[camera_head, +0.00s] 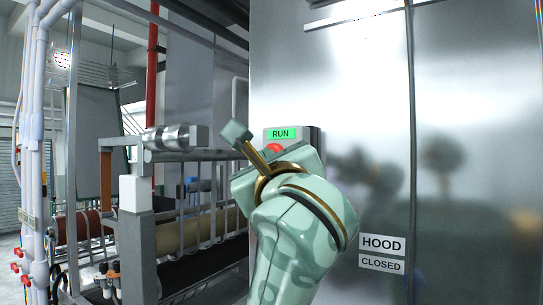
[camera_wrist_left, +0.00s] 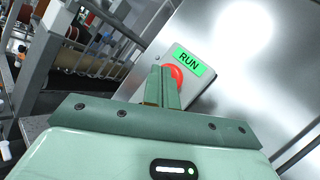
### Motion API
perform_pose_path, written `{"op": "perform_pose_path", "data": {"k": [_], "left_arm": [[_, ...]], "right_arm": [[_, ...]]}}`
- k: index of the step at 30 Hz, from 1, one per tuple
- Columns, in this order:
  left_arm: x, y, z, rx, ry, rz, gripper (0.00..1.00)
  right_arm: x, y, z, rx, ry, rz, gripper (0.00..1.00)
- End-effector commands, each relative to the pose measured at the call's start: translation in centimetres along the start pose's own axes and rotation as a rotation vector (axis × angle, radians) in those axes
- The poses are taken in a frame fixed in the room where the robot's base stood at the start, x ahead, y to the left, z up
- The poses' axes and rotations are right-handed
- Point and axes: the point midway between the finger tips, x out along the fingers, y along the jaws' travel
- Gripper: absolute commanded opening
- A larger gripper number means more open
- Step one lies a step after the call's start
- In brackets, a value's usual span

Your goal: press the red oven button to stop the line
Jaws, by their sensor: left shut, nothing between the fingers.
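The red button (camera_head: 274,148) sits on a grey control box below a green RUN display (camera_head: 280,133). In the head view my left gripper (camera_head: 304,160) is in front of the lower part of this box, and its fingertips are hidden. In the left wrist view its two fingers (camera_wrist_left: 164,72) are shut with nothing between them. They point at the box and cover part of the red button (camera_wrist_left: 177,75). I cannot tell whether they touch it. The display reads RUN (camera_wrist_left: 188,60) there too. My right gripper is in neither view.
A large shiny steel hood (camera_head: 468,130) with HOOD (camera_head: 381,243) and CLOSED (camera_head: 381,264) labels fills the right side. A metal frame with rollers (camera_head: 190,240) stands to the left. White pipes (camera_head: 35,120) rise at the far left.

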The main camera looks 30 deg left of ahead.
Motion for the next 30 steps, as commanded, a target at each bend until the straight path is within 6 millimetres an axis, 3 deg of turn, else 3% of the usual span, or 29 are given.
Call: {"op": "perform_pose_path", "data": {"k": [30], "left_arm": [[0.59, -0.42, -0.42, 0.0, 0.0, 0.0, 0.0]], "right_arm": [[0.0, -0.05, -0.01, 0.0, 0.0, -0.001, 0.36]]}}
